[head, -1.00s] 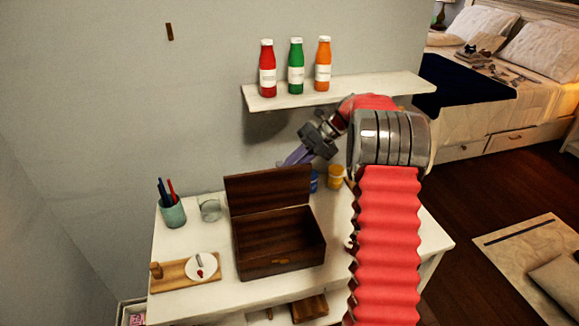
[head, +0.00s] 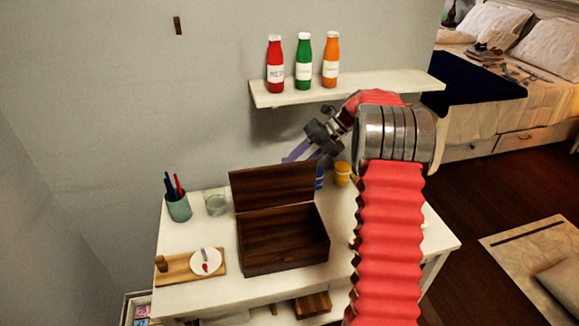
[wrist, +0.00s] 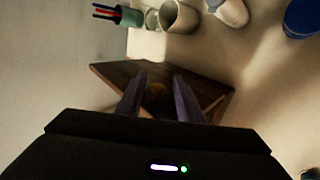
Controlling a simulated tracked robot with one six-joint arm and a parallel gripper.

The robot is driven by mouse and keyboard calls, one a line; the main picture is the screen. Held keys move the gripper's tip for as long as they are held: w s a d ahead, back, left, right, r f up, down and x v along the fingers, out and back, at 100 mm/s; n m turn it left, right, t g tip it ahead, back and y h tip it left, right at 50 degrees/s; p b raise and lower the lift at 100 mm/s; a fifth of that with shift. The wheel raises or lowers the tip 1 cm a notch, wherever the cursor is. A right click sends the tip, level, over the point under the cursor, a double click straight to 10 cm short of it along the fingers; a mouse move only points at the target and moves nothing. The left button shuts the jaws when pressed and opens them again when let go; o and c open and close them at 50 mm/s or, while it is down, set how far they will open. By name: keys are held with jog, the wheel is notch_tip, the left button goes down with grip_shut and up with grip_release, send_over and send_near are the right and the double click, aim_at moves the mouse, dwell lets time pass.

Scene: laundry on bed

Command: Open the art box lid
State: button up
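The art box (head: 283,263) is dark wood and stands on the white table. Its lid (head: 272,186) is raised, standing nearly upright at the box's rear edge, so the inside shows. My gripper (head: 292,157) is above and behind the lid's right top corner. In the wrist view my gripper's two purple fingers (wrist: 160,78) are apart with nothing held between them. Beyond them is the brown wooden lid (wrist: 207,92), with a small brass-coloured clasp showing in the gap. Whether the fingers touch the lid cannot be told.
A pen cup (head: 178,207) and a glass (head: 215,203) stand left of the box. A wooden board (head: 177,268) with a white palette lies at front left. Blue and yellow jars (head: 342,173) stand behind at right. A shelf (head: 350,90) with three bottles hangs above my gripper.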

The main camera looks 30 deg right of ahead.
jog(key=shift+d+r, duration=0.35)
jog(key=shift+d, duration=0.1)
jog(key=s+d, duration=0.3)
jog(key=d, duration=0.8)
jog(key=shift+s+d, duration=0.15)
jog(key=shift+d, duration=0.1)
